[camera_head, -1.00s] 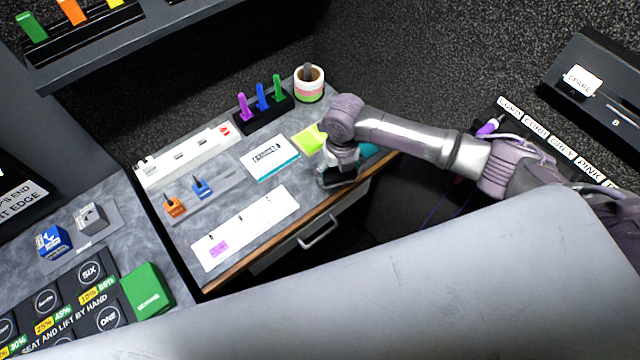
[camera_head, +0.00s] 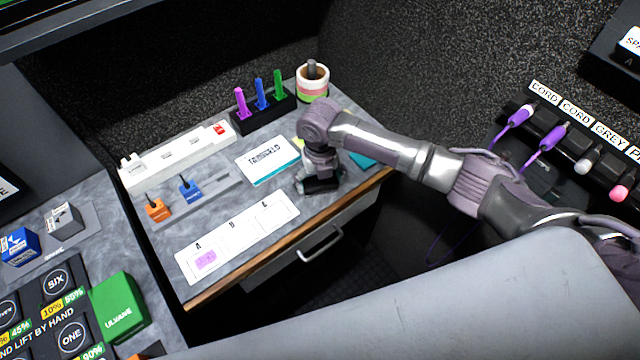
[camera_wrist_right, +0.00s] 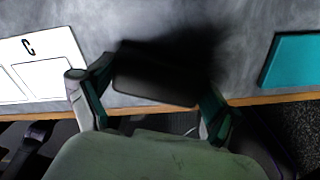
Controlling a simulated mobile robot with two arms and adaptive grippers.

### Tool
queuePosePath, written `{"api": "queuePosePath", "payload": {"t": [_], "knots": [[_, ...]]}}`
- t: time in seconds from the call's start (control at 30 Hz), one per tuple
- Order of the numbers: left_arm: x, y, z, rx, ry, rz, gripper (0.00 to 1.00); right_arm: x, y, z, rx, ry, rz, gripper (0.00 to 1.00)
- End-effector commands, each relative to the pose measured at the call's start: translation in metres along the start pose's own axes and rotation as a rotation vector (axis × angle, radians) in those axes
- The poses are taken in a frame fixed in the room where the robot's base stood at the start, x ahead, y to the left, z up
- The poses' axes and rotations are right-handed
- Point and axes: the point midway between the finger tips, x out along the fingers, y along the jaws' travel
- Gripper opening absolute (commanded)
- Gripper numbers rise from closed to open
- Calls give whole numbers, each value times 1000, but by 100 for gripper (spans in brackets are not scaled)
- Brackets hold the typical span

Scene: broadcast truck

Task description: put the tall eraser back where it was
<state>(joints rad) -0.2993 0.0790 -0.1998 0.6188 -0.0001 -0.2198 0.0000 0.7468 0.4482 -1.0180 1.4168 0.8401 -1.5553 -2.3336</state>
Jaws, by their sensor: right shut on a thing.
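My right gripper (camera_head: 320,186) is over the desk's front right part, just right of the white A-B-C card (camera_head: 238,236). It is shut on a dark block, which I take to be the tall eraser; this block (camera_wrist_right: 155,76) shows between the fingers in the right wrist view. A dark shadow lies beside it, and I cannot tell whether it touches the desk. The card's C end (camera_wrist_right: 40,65) is left of the gripper there. A purple patch (camera_head: 206,260) lies at A. B and C look empty. My left gripper is not in view.
A teal item (camera_wrist_right: 293,60) lies right of the gripper. The desk's wooden front edge (camera_head: 245,273) runs close by, above a drawer handle (camera_head: 320,243). A boxed label (camera_head: 268,160), marker rack (camera_head: 262,115) and cup (camera_head: 312,82) stand farther back.

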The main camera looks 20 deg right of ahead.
Motion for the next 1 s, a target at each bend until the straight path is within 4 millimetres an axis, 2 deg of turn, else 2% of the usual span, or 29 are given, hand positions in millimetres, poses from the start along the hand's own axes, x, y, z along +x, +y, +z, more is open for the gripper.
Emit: {"api": "queuePosePath", "payload": {"t": [0.23, 0.27, 0.3, 0.6, 0.73, 0.87, 1.0], "knots": [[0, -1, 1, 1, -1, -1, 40, 3, 0, 0, 0, 1, -1, 58], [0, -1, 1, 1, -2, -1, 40, 3, 0, 0, 0, 0, -1, 94], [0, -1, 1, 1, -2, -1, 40, 2, 0, 0, 0, 0, -1, 100], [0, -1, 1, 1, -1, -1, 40, 2, 0, 0, 0, 0, -1, 100], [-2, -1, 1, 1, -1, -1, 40, -4, 0, 0, 0, -2, 0, 100], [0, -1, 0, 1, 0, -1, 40, -23, 0, 2, 0, -5, 2, 100], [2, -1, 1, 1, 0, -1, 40, -54, 0, 2, 0, -5, 1, 100]]}}
